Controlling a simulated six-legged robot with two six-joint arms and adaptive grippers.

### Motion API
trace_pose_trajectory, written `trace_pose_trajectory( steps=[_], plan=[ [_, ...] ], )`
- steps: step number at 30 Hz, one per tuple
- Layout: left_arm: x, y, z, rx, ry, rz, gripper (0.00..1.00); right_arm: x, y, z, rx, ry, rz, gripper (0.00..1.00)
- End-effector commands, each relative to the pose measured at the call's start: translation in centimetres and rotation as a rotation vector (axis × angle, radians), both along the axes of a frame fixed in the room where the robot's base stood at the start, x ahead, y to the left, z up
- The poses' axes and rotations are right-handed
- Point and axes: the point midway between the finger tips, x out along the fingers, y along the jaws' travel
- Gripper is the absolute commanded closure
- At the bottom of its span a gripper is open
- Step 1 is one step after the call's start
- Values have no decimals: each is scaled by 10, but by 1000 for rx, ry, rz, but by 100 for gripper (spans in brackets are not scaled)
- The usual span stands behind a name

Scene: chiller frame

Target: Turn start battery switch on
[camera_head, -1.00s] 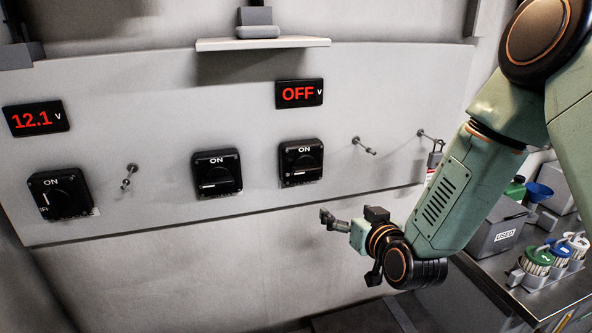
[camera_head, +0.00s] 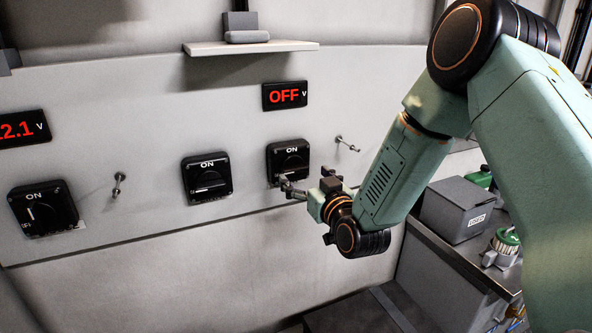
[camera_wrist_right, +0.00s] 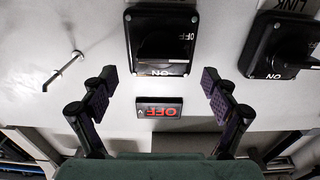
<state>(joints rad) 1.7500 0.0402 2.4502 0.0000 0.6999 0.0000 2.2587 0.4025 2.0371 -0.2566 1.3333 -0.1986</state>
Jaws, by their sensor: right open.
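A black rotary switch (camera_head: 288,158) marked ON at its top is mounted on the panel below a red display (camera_head: 285,95) reading OFF. In the right wrist view this switch (camera_wrist_right: 160,45) appears upside down, with its handle lying across, and the OFF display (camera_wrist_right: 159,107) beneath it. My right gripper (camera_head: 306,182) is in front of and just below the switch. In the right wrist view its two fingers (camera_wrist_right: 158,82) are spread apart with nothing between them, the switch beyond their tips. The left gripper is not in view.
A middle switch (camera_head: 207,178), labelled LINK in the wrist view, has its handle across. A left switch (camera_head: 42,207) with upright handle sits below a 12.1 display (camera_head: 22,129). Metal pegs (camera_head: 118,185) stick out between. A shelf (camera_head: 250,47) juts above. A grey box (camera_head: 458,208) stands right.

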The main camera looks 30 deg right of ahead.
Motion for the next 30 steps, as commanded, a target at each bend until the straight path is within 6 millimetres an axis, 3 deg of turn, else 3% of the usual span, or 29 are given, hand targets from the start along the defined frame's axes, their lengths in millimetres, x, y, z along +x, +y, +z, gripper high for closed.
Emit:
trace_pose_trajectory(
  steps=[9,20,30],
  plan=[
    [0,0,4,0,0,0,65,34,2,0,-1,0,4,13],
    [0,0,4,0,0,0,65,38,4,0,2,2,3,13],
    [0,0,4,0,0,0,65,38,4,0,1,1,3,42]
  ],
)
